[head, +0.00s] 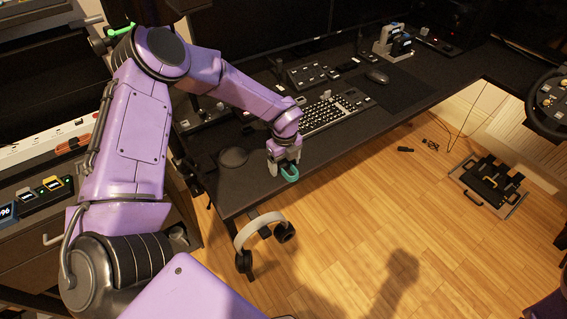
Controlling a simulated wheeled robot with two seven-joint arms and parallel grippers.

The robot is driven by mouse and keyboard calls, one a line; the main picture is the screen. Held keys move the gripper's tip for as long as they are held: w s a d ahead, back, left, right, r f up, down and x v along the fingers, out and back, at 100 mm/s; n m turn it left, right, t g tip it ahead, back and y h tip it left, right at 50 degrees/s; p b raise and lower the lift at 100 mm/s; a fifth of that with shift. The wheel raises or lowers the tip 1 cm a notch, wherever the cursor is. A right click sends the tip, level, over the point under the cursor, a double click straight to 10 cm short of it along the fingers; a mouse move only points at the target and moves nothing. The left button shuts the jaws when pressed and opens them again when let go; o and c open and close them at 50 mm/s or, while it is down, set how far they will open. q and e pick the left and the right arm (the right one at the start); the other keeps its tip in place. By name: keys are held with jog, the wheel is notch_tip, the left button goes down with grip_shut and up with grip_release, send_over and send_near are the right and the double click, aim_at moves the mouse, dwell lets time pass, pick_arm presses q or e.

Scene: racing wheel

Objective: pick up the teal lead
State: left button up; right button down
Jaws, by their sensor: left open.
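The teal lead (290,174) is a small teal loop at the near edge of the dark desk. My left gripper (283,167) is right at it, pointing down, with its fingers open. The fingers hide part of the lead, and I cannot tell whether they touch it. My right gripper is not in view.
The dark desk (330,140) holds a keyboard (338,111), a mouse (377,76) and a button box (309,75). White headphones (262,226) hang below the desk's front edge. A steering wheel (548,104) and pedals (487,181) are at right. The wooden floor in front is mostly clear.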

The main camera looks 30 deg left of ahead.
pick_arm(q)
jog(key=c, duration=1.1)
